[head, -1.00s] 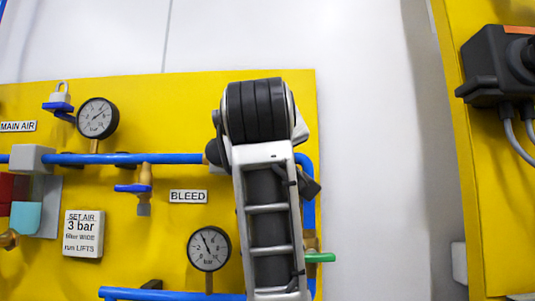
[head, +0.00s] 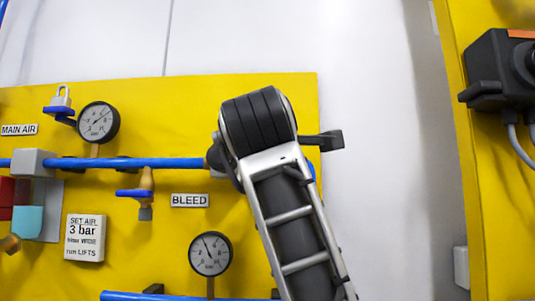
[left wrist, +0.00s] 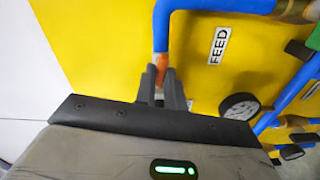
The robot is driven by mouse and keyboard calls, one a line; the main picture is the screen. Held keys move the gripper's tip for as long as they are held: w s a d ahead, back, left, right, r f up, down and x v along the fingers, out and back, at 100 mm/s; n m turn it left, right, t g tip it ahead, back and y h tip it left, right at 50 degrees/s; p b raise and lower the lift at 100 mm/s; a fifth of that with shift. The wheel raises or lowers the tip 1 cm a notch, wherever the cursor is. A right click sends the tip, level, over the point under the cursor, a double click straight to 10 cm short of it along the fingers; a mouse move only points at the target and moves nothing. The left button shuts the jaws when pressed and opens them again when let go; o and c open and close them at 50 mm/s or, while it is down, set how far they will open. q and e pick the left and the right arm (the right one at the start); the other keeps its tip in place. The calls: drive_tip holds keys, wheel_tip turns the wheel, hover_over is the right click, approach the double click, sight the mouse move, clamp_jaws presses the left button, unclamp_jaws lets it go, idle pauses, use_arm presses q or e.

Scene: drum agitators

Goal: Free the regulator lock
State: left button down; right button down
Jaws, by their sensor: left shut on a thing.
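In the left wrist view, my left gripper (left wrist: 163,76) is shut on a small orange-brown part (left wrist: 164,62) in line with a blue pipe (left wrist: 161,30). The dark fingers hide most of this part, and I cannot tell whether it is the regulator lock. In the head view, an arm of mine covers the right part of the yellow panel (head: 270,88); no fingertips show clearly there. My right gripper is not identifiable in these views.
A padlock (head: 62,95) sits above a blue valve handle (head: 58,110) at the upper left. Gauges (head: 98,122) and (head: 210,254) and a "BLEED" label (head: 189,200) are on the panel. A "FEED" label (left wrist: 219,46) is near my left gripper. A black box (head: 495,70) is at right.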

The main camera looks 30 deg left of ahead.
use_arm(q)
drive_tip(key=shift+f+n, duration=0.1)
drive_tip(key=shift+n, duration=1.1)
drive_tip(key=c, duration=1.5)
unclamp_jaws()
drive_tip(key=shift+s, duration=0.15)
